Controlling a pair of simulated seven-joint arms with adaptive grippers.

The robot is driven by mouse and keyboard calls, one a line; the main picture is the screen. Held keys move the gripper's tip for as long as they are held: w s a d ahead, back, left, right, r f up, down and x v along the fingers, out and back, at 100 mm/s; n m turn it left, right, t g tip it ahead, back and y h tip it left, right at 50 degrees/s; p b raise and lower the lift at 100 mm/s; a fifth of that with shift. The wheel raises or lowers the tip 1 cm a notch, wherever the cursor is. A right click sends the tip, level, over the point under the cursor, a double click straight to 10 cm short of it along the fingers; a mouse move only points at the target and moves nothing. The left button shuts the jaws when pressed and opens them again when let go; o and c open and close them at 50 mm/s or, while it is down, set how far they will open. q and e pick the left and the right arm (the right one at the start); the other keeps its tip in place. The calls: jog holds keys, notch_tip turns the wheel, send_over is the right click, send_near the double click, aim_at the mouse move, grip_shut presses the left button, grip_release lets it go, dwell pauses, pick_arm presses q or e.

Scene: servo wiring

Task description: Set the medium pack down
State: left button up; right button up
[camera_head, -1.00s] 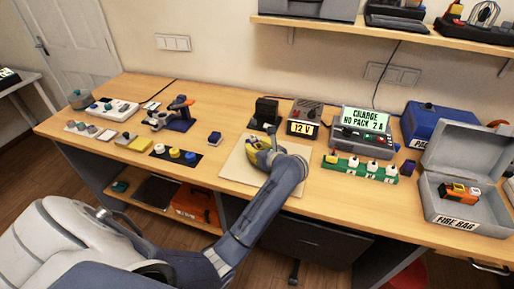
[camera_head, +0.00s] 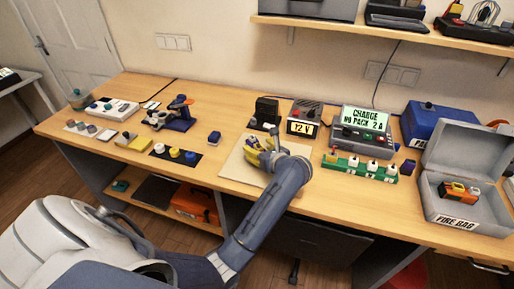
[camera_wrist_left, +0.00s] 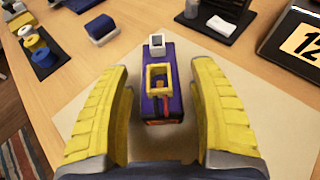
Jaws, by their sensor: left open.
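A purple pack (camera_wrist_left: 162,102), which I take as the medium pack, stands on a pale mat. It has a yellow open-framed connector on top, red and dark wires, and a small white plug at its far end. My left gripper (camera_wrist_left: 158,125) is open, with its yellow fingers on either side of the pack and a visible gap on both sides. In the head view the left gripper (camera_head: 258,150) is low over the pale mat (camera_head: 235,172); its fingers and wrist mostly hide the pack there. My right gripper is not in view.
Behind the mat stand a black holder (camera_head: 265,113) and a 12 V unit (camera_head: 304,121). To the right are a charger (camera_head: 361,128), a green strip (camera_head: 350,167) and an open grey fire bag box (camera_head: 463,205) holding an orange pack (camera_head: 459,192). A small blue block (camera_head: 214,138) is left.

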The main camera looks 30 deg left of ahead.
aim_at(261, 150)
pick_arm(q)
jog(key=shift+v, duration=2.85)
